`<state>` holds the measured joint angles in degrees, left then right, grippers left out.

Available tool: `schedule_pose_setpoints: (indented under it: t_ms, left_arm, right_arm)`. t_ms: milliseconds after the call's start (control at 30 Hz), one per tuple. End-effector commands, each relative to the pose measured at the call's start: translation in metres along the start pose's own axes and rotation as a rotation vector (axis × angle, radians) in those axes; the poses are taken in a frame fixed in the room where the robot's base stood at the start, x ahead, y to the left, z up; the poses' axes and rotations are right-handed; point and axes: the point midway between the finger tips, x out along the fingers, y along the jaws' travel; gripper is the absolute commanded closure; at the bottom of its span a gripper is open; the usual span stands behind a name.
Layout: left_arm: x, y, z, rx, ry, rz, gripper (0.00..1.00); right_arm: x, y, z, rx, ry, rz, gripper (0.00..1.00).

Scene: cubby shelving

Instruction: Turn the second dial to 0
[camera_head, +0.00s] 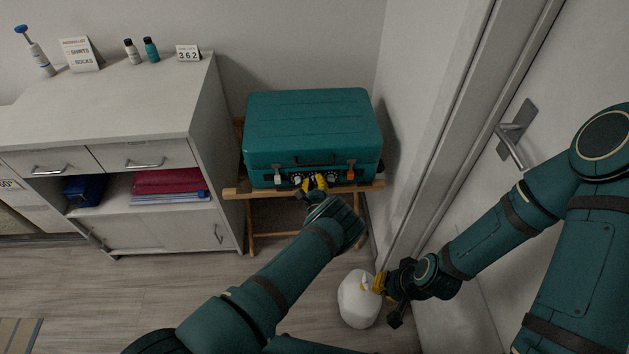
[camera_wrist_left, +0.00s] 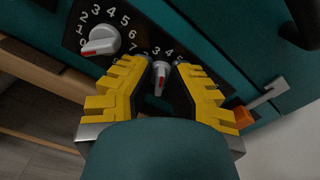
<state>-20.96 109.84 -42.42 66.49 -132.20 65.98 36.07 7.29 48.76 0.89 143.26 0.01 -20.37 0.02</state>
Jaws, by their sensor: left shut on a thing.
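The teal suitcase (camera_head: 312,125) has a dark panel with white numbered dials on its front. In the left wrist view, the leftmost dial (camera_wrist_left: 101,40) has its red end near the 0. My left gripper (camera_head: 314,184) reaches this panel. In the left wrist view, its yellow fingertips (camera_wrist_left: 163,64) are shut on the dial right of the leftmost one (camera_wrist_left: 160,76). That dial's red end points down in the picture; its 3 and 4 show above, and the fingers hide other numbers. My right gripper (camera_head: 379,284) is low, beside a white rounded object (camera_head: 357,300); its jaw opening is unclear.
The suitcase rests on a wooden folding stand (camera_head: 237,194). A white cabinet (camera_head: 110,110) stands to the left, and a door with a metal handle (camera_head: 512,139) is at the right.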

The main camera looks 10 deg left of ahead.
Motion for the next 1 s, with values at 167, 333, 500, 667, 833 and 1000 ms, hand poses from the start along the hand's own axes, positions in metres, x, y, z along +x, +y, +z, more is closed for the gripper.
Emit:
schedule_pose_setpoints:
  t_ms: [167,333,500,667,833,1000]
  left_arm:
    - [0.003,-0.002,0.004,-0.169,-0.008,-0.005,1.0]
    - [0.003,-0.002,0.005,-0.331,-0.009,-0.005,1.0]
    - [0.003,-0.001,0.004,-0.492,-0.009,-0.006,1.0]
    - [0.003,-0.001,0.004,-0.644,-0.008,-0.006,1.0]
    - [0.003,0.0,0.004,-0.806,-0.008,-0.006,1.0]
    - [0.003,0.0,0.004,-0.967,-0.008,-0.008,1.0]
  right_arm:
    - [-0.003,-0.001,0.0,0.0,-0.002,0.0,1.0]
    - [-0.005,-0.002,0.001,0.0,-0.003,0.0,1.0]
    - [-0.007,-0.003,0.001,0.001,-0.004,0.0,1.0]
    - [-0.009,-0.003,0.001,0.001,-0.005,0.0,1.0]
    - [-0.011,-0.004,0.001,0.001,-0.005,0.0,1.0]
    - [-0.012,-0.004,0.001,0.001,-0.006,0.0,1.0]
